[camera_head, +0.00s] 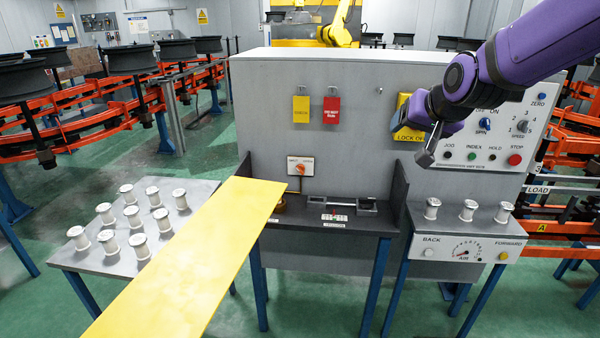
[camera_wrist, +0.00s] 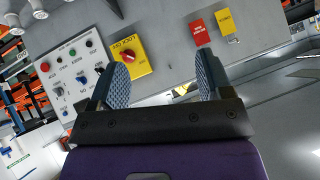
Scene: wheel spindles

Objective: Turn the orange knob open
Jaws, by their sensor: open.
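An orange knob (camera_head: 300,169) sits on a small light plate on the front of the grey cabinet (camera_head: 350,80), left of centre in the head view. I cannot make out its turn position. My gripper (camera_head: 412,135) is in front of the cabinet, well to the right of this knob and apart from it. In the wrist view my gripper (camera_wrist: 163,85) has its two padded fingers spread, with nothing between them. A yellow lockout plate with a red knob (camera_wrist: 127,56) shows beyond the left finger. I cannot make out the orange knob in the wrist view.
A long yellow board (camera_head: 190,260) slants up near the orange knob's lower left. White spools (camera_head: 139,247) stand on the left table and more (camera_head: 467,211) on the right one. Red and yellow tags (camera_head: 332,110) hang above the knob. A button panel (camera_head: 490,135) is at right.

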